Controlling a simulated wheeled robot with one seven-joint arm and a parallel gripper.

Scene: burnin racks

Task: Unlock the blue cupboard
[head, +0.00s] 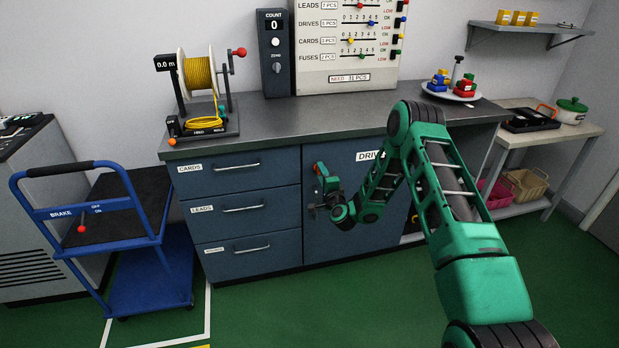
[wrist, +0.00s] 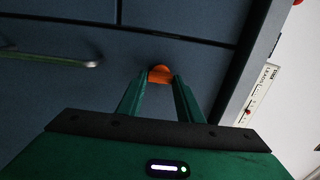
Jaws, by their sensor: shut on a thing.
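The blue cupboard (head: 345,246) is the blue-grey door under the right part of the bench, with a white label reading "DRIV", partly hidden by my arm. My gripper (head: 321,184) is at the upper left part of this door. In the wrist view, my gripper (wrist: 160,82) has its two fingers closed around a small rounded orange thing (wrist: 160,72) against the blue front. Its shape suggests a key head or knob, but most of it is hidden between the fingers. I cannot tell whether it sits in a lock.
Drawers (head: 242,207) with bar handles stand left of the door. A blue cart (head: 150,285) is farther left. A cable reel (head: 200,85), a count box (head: 274,60) and a plate of coloured parts (head: 450,92) stand on the bench (head: 300,122). Green floor before the drawers is clear.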

